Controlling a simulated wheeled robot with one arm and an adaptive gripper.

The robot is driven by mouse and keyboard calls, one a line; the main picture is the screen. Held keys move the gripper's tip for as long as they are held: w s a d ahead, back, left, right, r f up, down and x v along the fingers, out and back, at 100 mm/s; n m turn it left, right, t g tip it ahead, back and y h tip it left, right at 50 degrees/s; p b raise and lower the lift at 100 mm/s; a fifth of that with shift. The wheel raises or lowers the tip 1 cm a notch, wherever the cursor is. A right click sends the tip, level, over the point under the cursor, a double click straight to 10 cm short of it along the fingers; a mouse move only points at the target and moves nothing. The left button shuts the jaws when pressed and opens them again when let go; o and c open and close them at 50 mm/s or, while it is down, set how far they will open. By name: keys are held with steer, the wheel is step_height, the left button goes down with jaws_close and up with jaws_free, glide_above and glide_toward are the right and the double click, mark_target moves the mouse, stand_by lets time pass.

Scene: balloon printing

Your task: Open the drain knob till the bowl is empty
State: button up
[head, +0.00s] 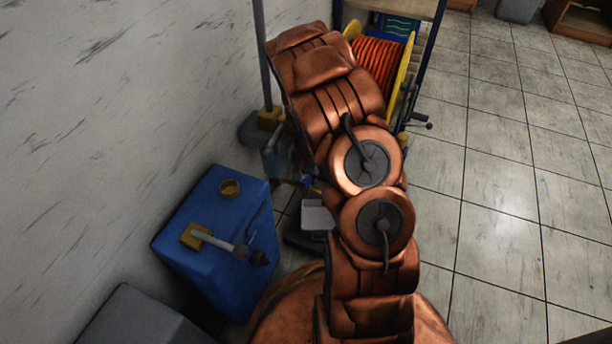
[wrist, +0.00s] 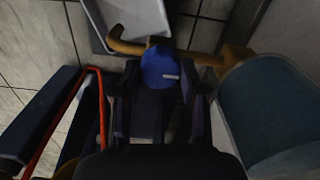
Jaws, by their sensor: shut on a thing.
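A round blue knob (wrist: 160,68) with a small pale mark sits on a yellow-brown pipe (wrist: 128,46) in the wrist view. My gripper (wrist: 160,86) is shut on this knob, with one dark finger on each side of it. A small bit of the blue knob (head: 307,181) also shows in the head view, left of my copper arm. A large rounded vessel with a teal-grey surface (wrist: 272,100), which looks like the bowl, is at the right of the wrist view. I cannot tell how much liquid it holds. My arm hides most of this area in the head view.
A pale grey tray (wrist: 135,20) lies beyond the pipe and shows left of my arm in the head view (head: 317,214). A blue box (head: 215,255) with a tool on top stands by the wall. An orange reel (head: 380,62) stands behind.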

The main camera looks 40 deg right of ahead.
steer(key=shift+r+n+p, duration=0.1)
steer(key=shift+n+p, duration=0.2)
steer(key=shift+p, duration=0.15)
steer(key=n+p, duration=0.3)
steer(key=p, duration=0.1)
steer(key=shift+a+r+n, duration=0.1)
steer(key=shift+r+n, duration=0.05)
steer(key=shift+n, duration=0.15)
steer(key=n+p, duration=0.4)
steer(key=shift+n, duration=0.3)
steer(key=n+p, duration=0.3)
steer(key=n, duration=0.1)
steer(key=shift+p, duration=0.4)
steer(key=shift+f+n+p, duration=0.2)
steer(key=shift+n+p, duration=0.8)
steer(key=shift+n, duration=1.5)
steer(key=o, duration=1.1)
steer(key=shift+o, duration=0.2)
